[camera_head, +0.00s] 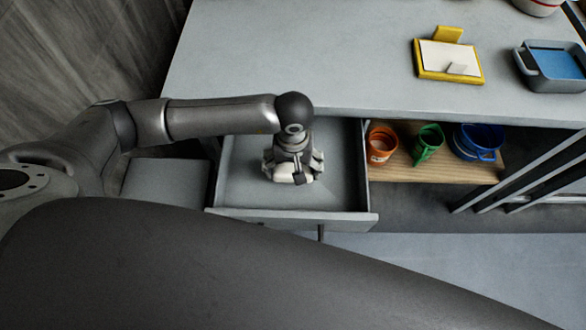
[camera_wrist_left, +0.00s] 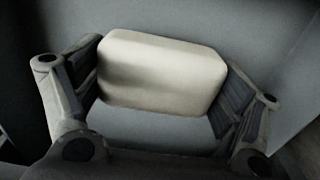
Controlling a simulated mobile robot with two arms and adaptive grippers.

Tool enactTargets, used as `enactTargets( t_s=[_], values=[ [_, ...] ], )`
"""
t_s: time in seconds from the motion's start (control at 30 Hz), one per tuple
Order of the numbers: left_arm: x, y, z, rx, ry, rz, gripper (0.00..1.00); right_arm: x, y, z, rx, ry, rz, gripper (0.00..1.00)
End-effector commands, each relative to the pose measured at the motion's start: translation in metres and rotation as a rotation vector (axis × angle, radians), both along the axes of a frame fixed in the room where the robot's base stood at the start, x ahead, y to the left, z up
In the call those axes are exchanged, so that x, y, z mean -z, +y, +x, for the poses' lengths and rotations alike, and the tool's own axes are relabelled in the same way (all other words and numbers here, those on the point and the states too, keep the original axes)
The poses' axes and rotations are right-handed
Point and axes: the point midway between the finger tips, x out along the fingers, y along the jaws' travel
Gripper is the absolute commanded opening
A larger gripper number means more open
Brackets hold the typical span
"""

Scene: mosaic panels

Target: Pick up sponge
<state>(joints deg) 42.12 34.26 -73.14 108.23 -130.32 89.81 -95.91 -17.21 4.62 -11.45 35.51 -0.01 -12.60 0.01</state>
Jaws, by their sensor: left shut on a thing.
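The sponge (camera_wrist_left: 160,72) is a pale cream block with rounded edges. In the left wrist view it lies between the two fingers of my left gripper (camera_wrist_left: 170,85), which touch its two ends. In the head view my left gripper (camera_head: 293,172) points down inside an open grey drawer (camera_head: 235,182), and a pale part of the sponge (camera_head: 284,177) shows under it. The gripper is shut on the sponge. I cannot tell whether the sponge still touches the drawer floor. My right gripper is not in view.
Drawer walls surround the gripper. The grey tabletop (camera_head: 300,55) overhangs behind, bearing a yellow holder (camera_head: 424,72) and a grey tray with blue inside (camera_head: 529,81). A wooden shelf (camera_head: 440,174) at right holds an orange pot (camera_head: 381,146), a green cup (camera_head: 428,145) and blue cookware (camera_head: 479,140).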

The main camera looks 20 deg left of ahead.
Motion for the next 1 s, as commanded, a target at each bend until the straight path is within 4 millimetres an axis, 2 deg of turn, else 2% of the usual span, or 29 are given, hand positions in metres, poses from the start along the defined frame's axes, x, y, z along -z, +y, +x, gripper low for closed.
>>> enactTargets(
  t_s=[0.2, 0.5, 0.7, 1.0],
  values=[
    [-0.047, -0.012, -0.039, 0.007, -0.004, -0.003, 0.74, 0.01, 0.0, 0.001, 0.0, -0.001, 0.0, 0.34],
    [-0.074, -0.03, -0.101, 0.006, -0.002, -0.003, 0.74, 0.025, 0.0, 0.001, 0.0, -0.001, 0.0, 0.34],
    [-0.084, -0.035, -0.12, 0.002, 0.001, -0.001, 0.74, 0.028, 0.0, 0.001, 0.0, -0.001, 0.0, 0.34],
    [-0.086, -0.035, -0.124, 0.0, 0.0, 0.001, 0.74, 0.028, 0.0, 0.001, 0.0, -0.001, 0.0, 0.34]
  ],
)
